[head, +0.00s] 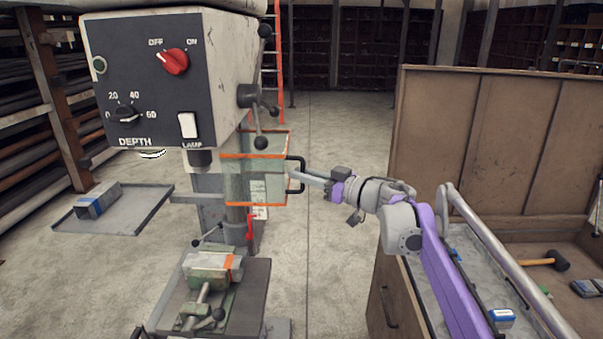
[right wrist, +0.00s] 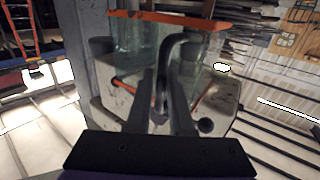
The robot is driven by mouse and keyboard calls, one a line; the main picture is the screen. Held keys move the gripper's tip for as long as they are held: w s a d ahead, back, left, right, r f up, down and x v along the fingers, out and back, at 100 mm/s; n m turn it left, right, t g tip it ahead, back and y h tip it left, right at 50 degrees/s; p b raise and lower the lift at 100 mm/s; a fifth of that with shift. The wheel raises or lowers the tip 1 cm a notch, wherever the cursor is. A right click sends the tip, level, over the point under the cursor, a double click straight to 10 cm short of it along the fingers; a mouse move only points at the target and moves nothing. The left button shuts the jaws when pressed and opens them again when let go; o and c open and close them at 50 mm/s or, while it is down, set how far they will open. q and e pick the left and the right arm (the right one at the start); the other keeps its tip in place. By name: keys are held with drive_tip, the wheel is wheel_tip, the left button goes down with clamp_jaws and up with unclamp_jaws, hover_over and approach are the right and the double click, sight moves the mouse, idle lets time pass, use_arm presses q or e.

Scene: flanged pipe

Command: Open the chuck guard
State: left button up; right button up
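The chuck guard (head: 254,182) is a clear box-like shield with orange edges below the drill press head, at the spindle. It fills the middle of the right wrist view (right wrist: 205,75), its orange top edge running across. Its black bar handle (head: 301,172) stands out on its right side. My right gripper (head: 306,178) reaches it from the right. In the right wrist view, the handle (right wrist: 178,46) passes between the two close-set fingers (right wrist: 164,96), which look shut on it. My left gripper is not in view.
The drill press head (head: 150,75) has a red switch and a feed handle (head: 258,110). A vise (head: 212,270) stands on the table below. A grey tray (head: 125,212) is at left. A brown tool chest (head: 480,140) stands at right. Floor between is clear.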

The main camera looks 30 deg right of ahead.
drive_tip(key=shift+o, duration=1.4)
drive_tip(key=shift+d, duration=0.15)
drive_tip(key=shift+r, duration=0.1)
drive_tip(key=v, duration=1)
drive_tip(key=shift+s, duration=0.35)
drive_tip(key=shift+d+r, duration=0.1)
